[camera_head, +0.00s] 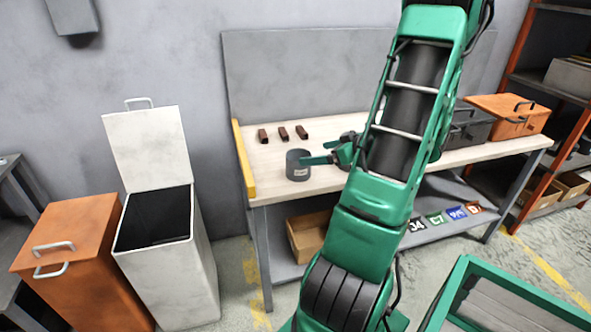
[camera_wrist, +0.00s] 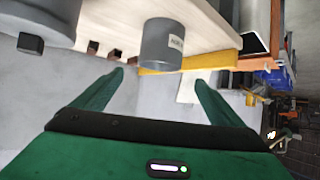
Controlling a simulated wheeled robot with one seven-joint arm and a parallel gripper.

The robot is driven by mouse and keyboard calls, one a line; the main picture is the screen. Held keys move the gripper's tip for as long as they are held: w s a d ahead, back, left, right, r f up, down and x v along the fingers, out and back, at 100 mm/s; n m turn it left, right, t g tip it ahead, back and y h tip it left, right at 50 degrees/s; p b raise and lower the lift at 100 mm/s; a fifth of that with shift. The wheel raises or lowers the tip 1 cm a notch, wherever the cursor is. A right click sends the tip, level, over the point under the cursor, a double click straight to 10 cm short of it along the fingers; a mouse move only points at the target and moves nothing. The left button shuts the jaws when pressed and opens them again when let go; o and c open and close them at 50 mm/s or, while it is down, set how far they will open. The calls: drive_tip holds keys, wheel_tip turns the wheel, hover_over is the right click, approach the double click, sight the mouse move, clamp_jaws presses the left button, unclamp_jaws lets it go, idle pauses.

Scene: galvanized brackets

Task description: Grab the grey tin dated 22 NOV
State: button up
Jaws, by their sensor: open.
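A grey cylindrical tin (camera_head: 297,171) stands upright near the left front of the pale workbench top (camera_head: 268,187). It has a small white label on its side, too small to read. In the wrist view the tin (camera_wrist: 160,50) is just beyond my fingertips, roughly centred between them, its label (camera_wrist: 175,43) on the right. My gripper (camera_head: 318,160) reaches in from the right at bench height; its green fingers also show in the wrist view (camera_wrist: 160,78), spread wide with nothing between them. In the head view a fingertip overlaps the tin; I cannot tell whether it touches.
Several small brown blocks (camera_head: 282,133) lie behind the tin. A yellow strip (camera_head: 244,160) edges the bench's left end. A dark toolbox (camera_head: 470,127) and an orange toolbox (camera_head: 510,115) stand at the right. A white open bin (camera_head: 170,270) and an orange bin (camera_head: 85,265) stand left.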

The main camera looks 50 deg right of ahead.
sight(289, 156)
drive_tip(key=x, duration=1)
drive_tip(key=shift+w+f, duration=0.15)
drive_tip(key=shift+w, duration=0.05)
drive_tip(key=c, duration=1.3)
drive_tip(key=shift+r, duration=0.2)
